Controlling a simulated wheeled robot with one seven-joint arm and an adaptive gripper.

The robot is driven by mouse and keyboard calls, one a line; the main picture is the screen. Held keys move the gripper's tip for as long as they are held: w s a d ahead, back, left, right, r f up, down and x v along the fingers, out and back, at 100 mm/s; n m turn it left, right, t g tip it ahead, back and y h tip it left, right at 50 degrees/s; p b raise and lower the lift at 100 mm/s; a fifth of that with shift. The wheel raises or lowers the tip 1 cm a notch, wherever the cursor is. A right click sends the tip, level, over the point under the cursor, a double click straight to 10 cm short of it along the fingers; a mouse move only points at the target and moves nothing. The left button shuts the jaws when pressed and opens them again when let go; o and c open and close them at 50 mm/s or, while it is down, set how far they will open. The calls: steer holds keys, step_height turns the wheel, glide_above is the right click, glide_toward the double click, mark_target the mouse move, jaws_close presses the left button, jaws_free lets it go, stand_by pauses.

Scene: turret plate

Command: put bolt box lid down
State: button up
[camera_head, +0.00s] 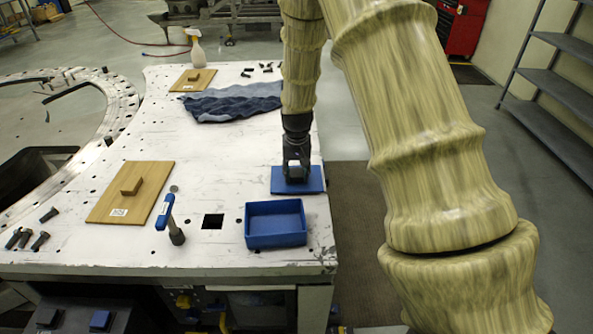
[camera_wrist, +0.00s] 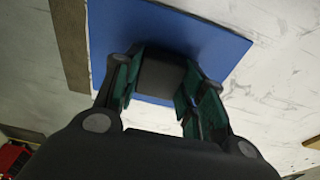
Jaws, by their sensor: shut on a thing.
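The blue bolt box lid (camera_head: 313,181) is flat and level at the right edge of the white table, behind the box. My gripper (camera_head: 296,172) points down at it and is shut on the dark handle block at its middle. In the wrist view the lid (camera_wrist: 215,40) spreads out beyond the fingers, and my gripper (camera_wrist: 160,85) has a finger on each side of the dark handle (camera_wrist: 160,75). I cannot tell whether the lid touches the table. The open blue bolt box (camera_head: 276,238) stands nearer the front edge and looks empty.
A wooden board with a block handle (camera_head: 110,205), a blue-handled tool (camera_head: 165,212), a square hole (camera_head: 212,221) and several dark bolts (camera_head: 39,240) are to the left. A blue cloth (camera_head: 230,103), another wooden board (camera_head: 195,80) and a spray bottle (camera_head: 197,50) are farther back. The middle is clear.

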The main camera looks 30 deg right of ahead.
mark_target(297, 177)
steer(key=shift+f, duration=0.1)
steer(key=o, duration=1.1)
steer(key=shift+f, duration=0.1)
steer(key=shift+c, duration=0.2)
step_height(297, 177, up, 12)
steer(key=s+b, duration=0.1)
steer(key=b, duration=0.2)
steer(key=shift+s+a, duration=0.25)
steer(key=shift+a, duration=0.2)
